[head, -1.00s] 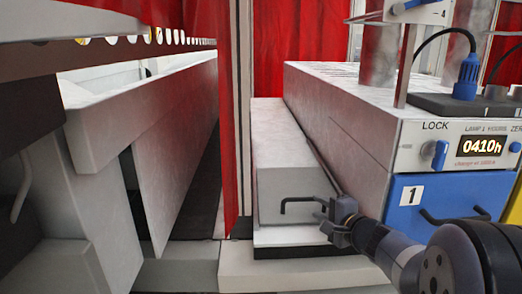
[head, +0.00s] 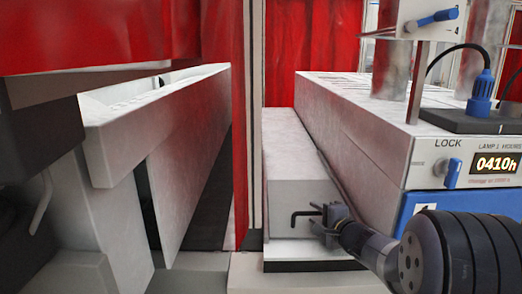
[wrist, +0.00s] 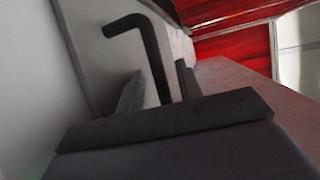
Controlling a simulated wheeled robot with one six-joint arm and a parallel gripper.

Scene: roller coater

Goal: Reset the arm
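My arm (head: 430,255) reaches in from the lower right of the head view. My gripper (head: 326,218) is at a black bar handle (head: 303,215) on the front of a low grey drawer-like block (head: 290,200). In the wrist view, the two fingers of my gripper (wrist: 160,88) stand apart, with the bent black handle (wrist: 150,50) between them. Gaps show on both sides of the handle. The fingers look open around it, not closed on it. The far part of the handle is hidden behind my gripper in the head view.
A red curtain (head: 310,50) hangs behind. A long grey beam (head: 190,130) runs along the left.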

